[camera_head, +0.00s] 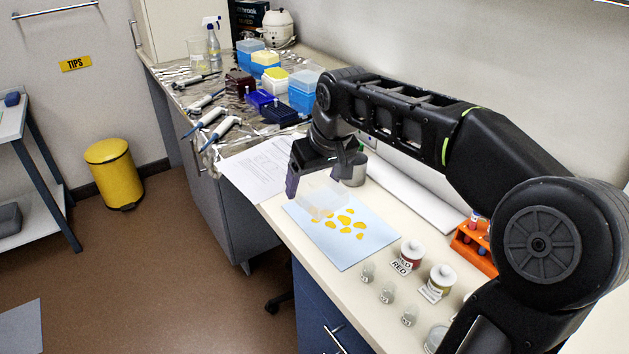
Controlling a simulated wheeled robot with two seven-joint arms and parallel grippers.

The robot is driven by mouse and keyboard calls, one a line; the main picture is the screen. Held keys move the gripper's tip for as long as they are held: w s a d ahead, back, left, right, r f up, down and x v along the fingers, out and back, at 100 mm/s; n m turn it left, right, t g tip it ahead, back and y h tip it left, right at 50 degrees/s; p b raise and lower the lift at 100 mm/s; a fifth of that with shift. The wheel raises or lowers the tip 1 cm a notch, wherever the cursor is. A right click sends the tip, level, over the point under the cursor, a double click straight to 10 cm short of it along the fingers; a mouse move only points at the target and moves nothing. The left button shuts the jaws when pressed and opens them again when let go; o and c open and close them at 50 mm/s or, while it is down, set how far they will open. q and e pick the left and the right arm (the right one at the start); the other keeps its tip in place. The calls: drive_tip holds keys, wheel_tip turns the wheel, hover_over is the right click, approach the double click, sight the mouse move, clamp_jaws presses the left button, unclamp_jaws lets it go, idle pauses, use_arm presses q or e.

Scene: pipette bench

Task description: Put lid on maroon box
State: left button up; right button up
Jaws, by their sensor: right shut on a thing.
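The maroon box (240,83) stands on the foil-covered far part of the bench, among other tip boxes. Its top is small in view, and I cannot tell its inside. My right gripper (318,184) reaches in from the right, pointing down over the blue sheet. It is shut on a clear, see-through lid (322,199), which it holds over the sheet's far end, apart from the maroon box. Whether the lid touches the sheet is hard to tell. My left gripper is not in view.
Blue and white boxes (303,90) and a dark blue rack (278,112) crowd near the maroon box. Pipettes (212,118) lie to its left. The blue sheet (348,250) has yellow shapes. Jars (411,253), vials and an orange rack (474,247) stand nearer.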

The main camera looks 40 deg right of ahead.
drive_tip(key=w+a+f, duration=0.2)
drive_tip(key=a+f, duration=0.4)
drive_tip(key=a, duration=0.2)
drive_tip(key=w+a+f+n, duration=0.1)
drive_tip(key=w+a+f, duration=0.1)
drive_tip(key=a+f, duration=0.4)
drive_tip(key=a, duration=0.3)
drive_tip(key=shift+f+n+y, duration=0.15)
drive_tip(key=shift+n+y, duration=0.15)
